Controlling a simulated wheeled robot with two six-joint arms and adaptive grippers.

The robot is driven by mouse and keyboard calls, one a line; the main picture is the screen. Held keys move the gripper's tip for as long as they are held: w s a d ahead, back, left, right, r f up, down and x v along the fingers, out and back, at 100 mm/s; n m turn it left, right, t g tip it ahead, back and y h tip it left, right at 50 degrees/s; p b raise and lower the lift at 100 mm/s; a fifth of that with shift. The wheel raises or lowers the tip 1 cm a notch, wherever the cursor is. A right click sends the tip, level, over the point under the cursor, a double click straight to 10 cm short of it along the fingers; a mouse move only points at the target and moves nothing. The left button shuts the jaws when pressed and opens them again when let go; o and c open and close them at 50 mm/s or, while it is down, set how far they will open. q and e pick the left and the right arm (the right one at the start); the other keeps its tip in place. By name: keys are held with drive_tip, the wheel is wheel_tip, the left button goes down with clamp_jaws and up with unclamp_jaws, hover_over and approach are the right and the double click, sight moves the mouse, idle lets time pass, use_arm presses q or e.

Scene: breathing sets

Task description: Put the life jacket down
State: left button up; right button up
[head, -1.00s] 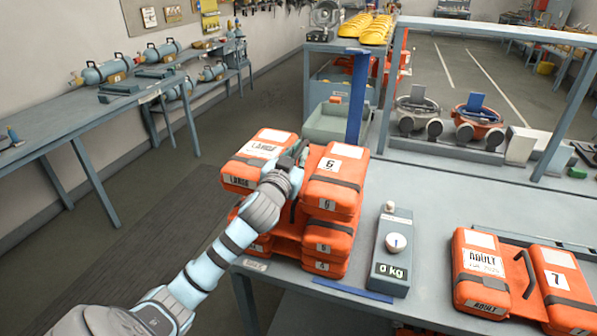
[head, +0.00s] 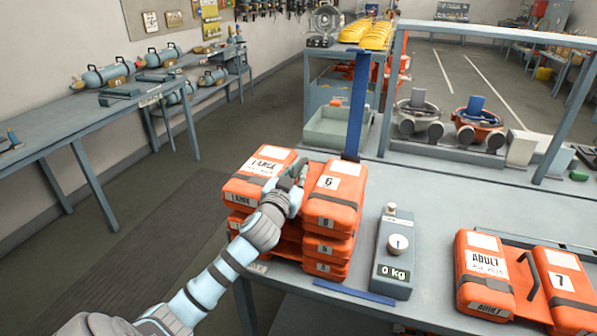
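An orange life jacket marked LARGE and 6 (head: 334,185) lies on top of a stack of similar orange jackets (head: 325,248) at the left end of the grey table (head: 450,200). My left gripper (head: 297,175) is at the middle of the top jacket, between its two halves, where the handle would be. The hand hides the handle and its fingertips are hard to make out, so I cannot tell whether it is closed on it. The top jacket sits level and appears to rest on the stack. My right gripper is not in view.
A scale (head: 394,252) reading 0 kg stands right of the stack. Another orange jacket marked ADULT and 7 (head: 487,275) lies at the right. Blue strips (head: 354,292) mark the front edge, and a blue upright (head: 357,105) stands behind the stack. A green-grey tray (head: 335,128) is further back.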

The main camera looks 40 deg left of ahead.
use_arm(q)
drive_tip(key=o, duration=0.4)
drive_tip(key=shift+r, duration=0.15)
drive_tip(key=shift+r, duration=0.25)
drive_tip(key=shift+r+p, duration=0.55)
drive_tip(key=shift+p, duration=0.15)
drive_tip(key=b+v, duration=0.1)
drive_tip(key=v, duration=1.1)
drive_tip(key=shift+f, duration=0.3)
